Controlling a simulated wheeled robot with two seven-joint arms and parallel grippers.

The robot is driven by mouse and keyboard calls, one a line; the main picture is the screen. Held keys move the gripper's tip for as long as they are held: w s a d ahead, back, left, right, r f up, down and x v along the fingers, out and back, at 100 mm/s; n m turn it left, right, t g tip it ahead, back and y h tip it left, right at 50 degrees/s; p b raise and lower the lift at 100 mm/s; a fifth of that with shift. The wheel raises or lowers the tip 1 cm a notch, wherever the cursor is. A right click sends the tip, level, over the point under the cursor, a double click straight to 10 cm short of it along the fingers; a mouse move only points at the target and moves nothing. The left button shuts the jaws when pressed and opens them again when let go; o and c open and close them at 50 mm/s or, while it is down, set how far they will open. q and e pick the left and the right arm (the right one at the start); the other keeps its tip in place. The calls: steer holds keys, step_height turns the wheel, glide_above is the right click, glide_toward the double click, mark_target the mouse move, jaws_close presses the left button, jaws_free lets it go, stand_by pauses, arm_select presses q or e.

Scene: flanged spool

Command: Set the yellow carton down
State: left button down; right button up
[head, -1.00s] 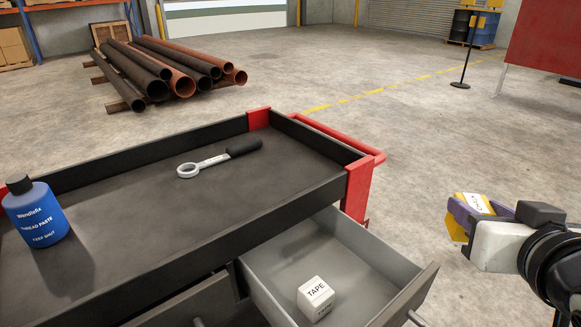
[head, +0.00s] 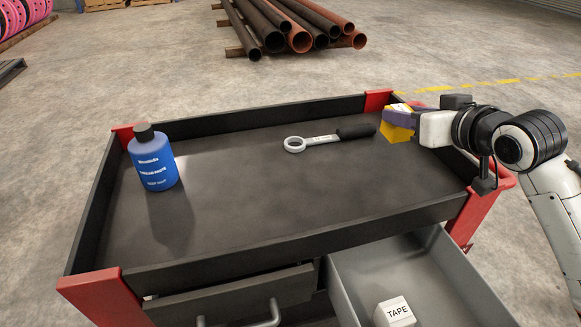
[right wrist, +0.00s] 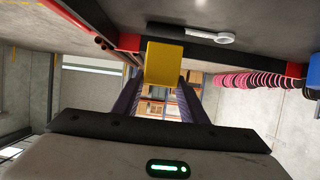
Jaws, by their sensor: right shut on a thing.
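The yellow carton (head: 396,124) is in my right gripper (head: 402,117), whose purple fingers are shut on it. The gripper comes in from the right over the right end of the black cart top (head: 250,210). In the right wrist view the carton (right wrist: 165,63) sits between the two fingertips (right wrist: 165,80). I cannot tell how far the carton is above the cart top. My left gripper is not in view.
A wrench with a black handle (head: 330,138) lies on the cart top just left of the carton. A blue bottle (head: 153,160) stands at the left. A grey drawer (head: 440,265) is open at the front with a white tape box (head: 394,312) inside. The tray's middle and front are clear.

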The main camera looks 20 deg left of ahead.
steer(key=shift+w+a+r, duration=0.3)
steer(key=shift+w+a, duration=0.05)
steer(key=shift+w, duration=0.15)
step_height(320, 180, down, 10)
steer(key=shift+f, duration=0.1)
steer(key=shift+f, duration=0.1)
steer(key=o, duration=1.3)
steer(key=shift+f, duration=0.1)
steer(key=shift+c, duration=0.2)
steer(key=shift+r, duration=0.2)
steer(key=v, duration=1.2)
steer(key=shift+d, duration=0.1)
